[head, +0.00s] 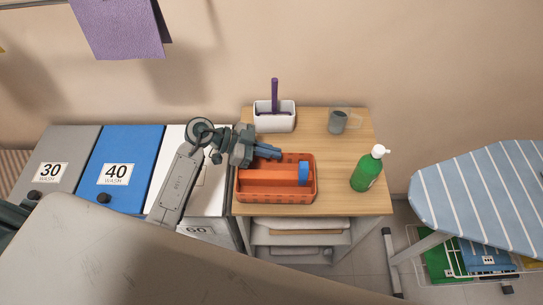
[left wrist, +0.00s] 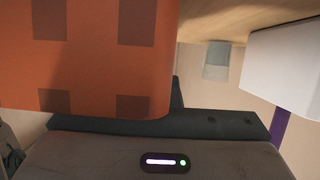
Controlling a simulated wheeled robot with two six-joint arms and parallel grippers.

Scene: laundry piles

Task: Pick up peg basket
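The peg basket (head: 277,190) is an orange slatted basket with an orange handle bar across it, standing on the wooden table. A blue piece (head: 303,174) shows at the right end of the bar. My left gripper (head: 268,152) is at the basket's back edge, its fingers pointing right. In the left wrist view the orange basket wall (left wrist: 90,60) fills the upper left, very close, with a dark finger part beside it. The other finger is hidden there, so I cannot tell whether the gripper is closed on the basket. My right gripper is out of view.
On the wooden table (head: 345,190) stand a white pot (head: 274,122) with a purple stick, a grey cup (head: 338,122) and a green bottle (head: 366,170). Wash bins (head: 122,160) adjoin at left. A striped ironing board (head: 480,195) is at right.

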